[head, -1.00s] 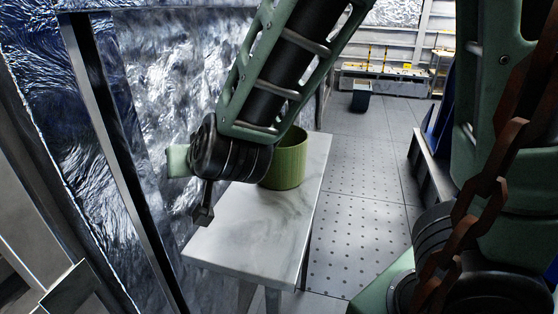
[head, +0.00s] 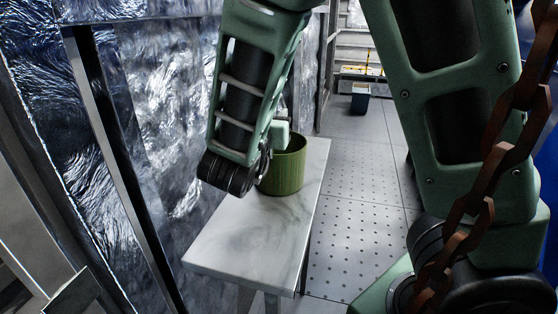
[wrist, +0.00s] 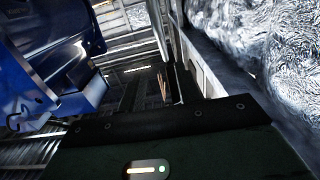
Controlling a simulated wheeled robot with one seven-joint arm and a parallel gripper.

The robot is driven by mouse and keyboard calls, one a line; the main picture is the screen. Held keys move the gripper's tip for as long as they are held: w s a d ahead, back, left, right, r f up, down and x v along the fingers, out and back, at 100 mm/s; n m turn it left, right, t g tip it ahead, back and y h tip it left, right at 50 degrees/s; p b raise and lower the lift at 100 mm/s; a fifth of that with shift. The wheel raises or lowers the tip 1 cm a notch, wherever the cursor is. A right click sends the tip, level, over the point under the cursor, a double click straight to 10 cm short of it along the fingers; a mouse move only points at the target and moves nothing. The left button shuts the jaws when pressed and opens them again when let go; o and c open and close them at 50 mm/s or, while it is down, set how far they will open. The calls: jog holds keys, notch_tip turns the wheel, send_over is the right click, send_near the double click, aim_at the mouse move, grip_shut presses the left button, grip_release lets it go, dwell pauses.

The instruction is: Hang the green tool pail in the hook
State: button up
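The green pail (head: 287,170) stands upright on the pale marbled table (head: 262,232) in the head view. My arm's wrist covers the pail's left side and part of its rim. The fingers of my gripper are hidden behind my arm there, so I cannot tell whether they are open or shut. A light green-grey part of my arm's end shows just above the pail's rim. The wrist view shows dark housing along the bottom but no fingers and no pail.
A rusty brown chain (head: 483,207) hangs close at the right. A crinkled silvery wall (head: 165,90) and a dark upright post (head: 105,150) stand left of the table. The perforated floor (head: 360,230) right of the table is clear. A dark bin (head: 360,98) stands far back.

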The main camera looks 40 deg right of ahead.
jog(key=p+x, duration=0.1)
jog(key=x, duration=0.2)
jog(key=p+x, duration=0.1)
jog(key=x, duration=0.2)
jog(key=r+p+x, duration=0.1)
jog(key=x, duration=0.2)
jog(key=shift+w+a, duration=0.1)
jog(key=shift+w, duration=0.45)
grip_shut()
dwell(0.8)
